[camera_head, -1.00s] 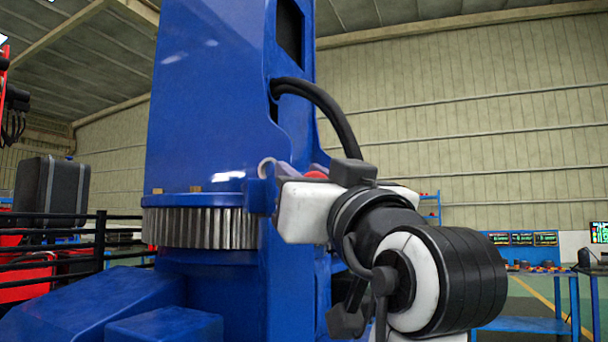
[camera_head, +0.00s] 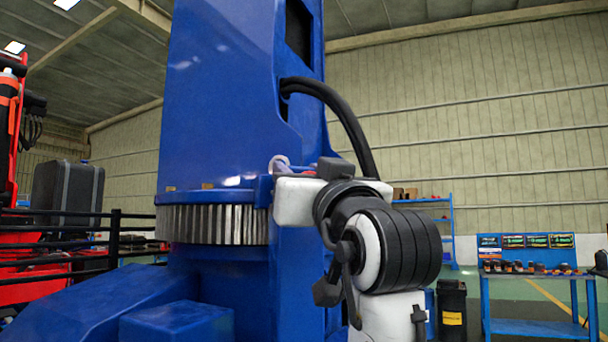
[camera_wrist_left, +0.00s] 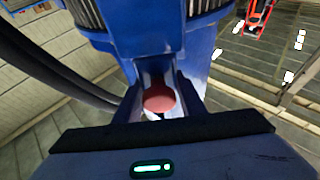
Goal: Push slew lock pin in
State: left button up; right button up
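The blue crane column (camera_head: 225,100) stands on a toothed slew ring (camera_head: 212,224). A pale ring-shaped part (camera_head: 279,164) sits at the collar's right edge. The red knob, which looks like the slew lock pin's head, shows as a sliver (camera_head: 308,173) behind my left gripper, whose white body (camera_head: 296,200) is against the collar's right side in the head view. In the left wrist view, the round red knob (camera_wrist_left: 159,98) lies between dark finger shapes, in front of a blue bracket (camera_wrist_left: 150,45). Finger contact is unclear. The pin's shaft is hidden. My right gripper is out of view.
A black hose (camera_head: 345,115) arches from the column down behind my left wrist. Blue base legs (camera_head: 90,305) spread at lower left. A black railing (camera_head: 115,238) stands behind.

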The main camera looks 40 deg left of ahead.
pick_arm(q)
jog(key=shift+o, duration=0.7)
jog(key=shift+a+f, duration=0.1)
jog(key=shift+a, duration=0.05)
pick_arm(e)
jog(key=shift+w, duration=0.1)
pick_arm(q)
jog(key=shift+d+f, duration=0.15)
jog(key=shift+d, duration=0.2)
jog(key=b+v, duration=0.3)
jog(key=v, duration=0.6)
jog(key=shift+s+d, duration=0.25)
jog(key=shift+d, duration=0.05)
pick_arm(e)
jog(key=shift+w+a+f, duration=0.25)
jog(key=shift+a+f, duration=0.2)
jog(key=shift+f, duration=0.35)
